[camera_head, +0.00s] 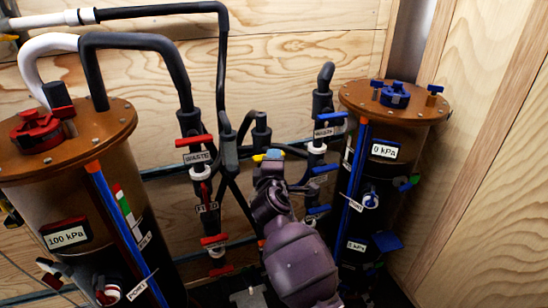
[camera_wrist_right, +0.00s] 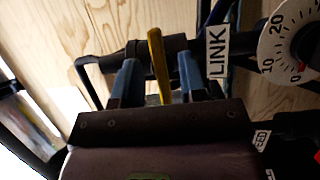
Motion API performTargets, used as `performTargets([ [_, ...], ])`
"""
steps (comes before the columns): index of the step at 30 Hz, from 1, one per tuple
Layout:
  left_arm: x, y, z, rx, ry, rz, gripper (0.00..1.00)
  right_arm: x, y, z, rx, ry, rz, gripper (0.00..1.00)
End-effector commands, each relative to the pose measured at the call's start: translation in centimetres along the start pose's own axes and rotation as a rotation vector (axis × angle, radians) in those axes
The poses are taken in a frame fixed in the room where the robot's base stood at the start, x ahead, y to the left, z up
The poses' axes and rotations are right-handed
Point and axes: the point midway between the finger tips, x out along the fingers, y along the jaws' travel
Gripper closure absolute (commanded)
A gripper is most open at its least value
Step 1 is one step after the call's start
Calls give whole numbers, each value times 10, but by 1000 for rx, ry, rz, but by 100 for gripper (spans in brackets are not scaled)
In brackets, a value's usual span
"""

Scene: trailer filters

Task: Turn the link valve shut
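The link valve's yellow handle (camera_wrist_right: 158,66) stands upright across a dark horizontal pipe in the right wrist view, beside a white LINK label (camera_wrist_right: 217,51). My right gripper (camera_wrist_right: 157,60) has its two blue fingers on either side of this handle, with a visible gap on each side, so it is open around it. In the head view my right gripper (camera_head: 265,156) is at the pipes between the two filter tanks. A bit of yellow (camera_head: 274,153) shows at its tip, and my wrist hides most of the valve. My left gripper is not in view.
The left tank (camera_head: 30,190) reads 100 kPa; the right tank (camera_head: 395,112) reads 0 kPa. Red-handled valves (camera_head: 194,141) and blue-handled valves (camera_head: 331,117) flank my right arm closely. A round dial (camera_wrist_right: 290,40) is right of the LINK label.

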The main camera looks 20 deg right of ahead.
Motion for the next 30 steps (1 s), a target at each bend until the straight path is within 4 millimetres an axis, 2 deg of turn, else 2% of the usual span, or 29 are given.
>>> performTargets([
  [6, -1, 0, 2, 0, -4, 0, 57, -42, -1, 0, 2, 0, -2, 62],
  [13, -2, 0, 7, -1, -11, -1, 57, -72, -1, 0, 1, -1, -2, 62],
  [18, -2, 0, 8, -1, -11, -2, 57, -80, 0, 0, 2, -1, -2, 62],
  [30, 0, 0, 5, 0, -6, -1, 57, -81, 0, 0, 2, -1, -1, 62],
])
